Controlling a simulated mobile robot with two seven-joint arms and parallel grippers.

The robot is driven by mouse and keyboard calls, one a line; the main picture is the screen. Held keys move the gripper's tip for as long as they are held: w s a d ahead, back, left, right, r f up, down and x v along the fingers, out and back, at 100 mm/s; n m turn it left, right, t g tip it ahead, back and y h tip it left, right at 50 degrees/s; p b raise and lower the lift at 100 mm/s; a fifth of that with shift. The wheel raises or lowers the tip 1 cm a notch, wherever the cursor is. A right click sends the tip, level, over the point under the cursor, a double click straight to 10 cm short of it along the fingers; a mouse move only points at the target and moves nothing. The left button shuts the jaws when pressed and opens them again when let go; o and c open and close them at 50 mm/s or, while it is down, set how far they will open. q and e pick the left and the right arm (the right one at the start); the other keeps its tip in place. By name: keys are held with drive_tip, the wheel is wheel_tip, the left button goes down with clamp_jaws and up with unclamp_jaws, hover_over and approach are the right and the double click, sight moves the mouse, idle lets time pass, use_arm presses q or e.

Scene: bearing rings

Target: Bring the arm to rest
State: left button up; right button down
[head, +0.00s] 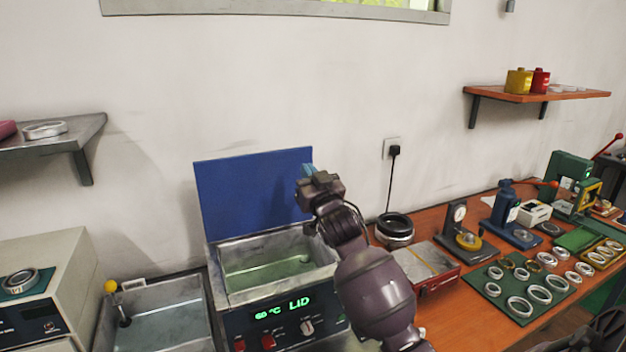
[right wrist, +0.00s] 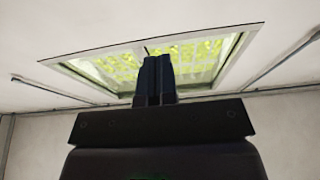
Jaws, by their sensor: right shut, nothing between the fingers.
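My right arm rises from the lower middle of the head view. Its gripper (head: 308,171) is raised in front of the open blue lid (head: 250,190) of the heated bath, with its fingers pointing up. In the right wrist view the two dark fingers (right wrist: 154,80) stand together, shut and empty, against a window high on the wall. My left gripper is not in view.
The heated bath (head: 225,298) shows "LID" on its display and holds greenish liquid. A second basin (head: 160,310) stands to its left. The wooden bench (head: 450,335) carries a green mat (head: 497,305) with several rings, a dial gauge stand (head: 458,222) and a blue press (head: 505,212).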

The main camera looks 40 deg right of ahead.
drive_tip(key=s+a+f+n+g+y, duration=0.1)
drive_tip(key=s+a+f+g, duration=0.35)
drive_tip(key=s+f, duration=0.55)
drive_tip(key=s+a+f+g+y, duration=0.1)
drive_tip(key=s+a+f+g, duration=0.3)
drive_tip(key=s+f, duration=0.6)
drive_tip(key=s+a+f+n+g+y, duration=0.1)
drive_tip(key=s+a+f+g, duration=0.3)
drive_tip(key=s, duration=0.5)
drive_tip(key=s+a+f+n+g+y, duration=0.1)
drive_tip(key=s+a+f+g, duration=0.1)
drive_tip(key=s+f+g, duration=0.5)
drive_tip(key=w+f+t, duration=0.1)
drive_tip(key=f+t, duration=0.1)
drive_tip(key=w+f+t, duration=0.2)
drive_tip(key=f+t, duration=0.1)
drive_tip(key=w+f+t, duration=0.2)
drive_tip(key=t, duration=0.1)
drive_tip(key=shift+f+t+y, duration=0.25)
drive_tip(key=shift+y, duration=0.05)
drive_tip(key=shift+w+f+n+t, duration=0.25)
drive_tip(key=shift+f+n+t, duration=0.05)
drive_tip(key=shift+f+t, duration=0.35)
wheel_tip(320, 180, up, 3)
drive_tip(key=p, duration=0.3)
drive_tip(key=shift+f, duration=0.1)
wheel_tip(320, 180, up, 7)
drive_tip(key=shift+p, duration=0.3)
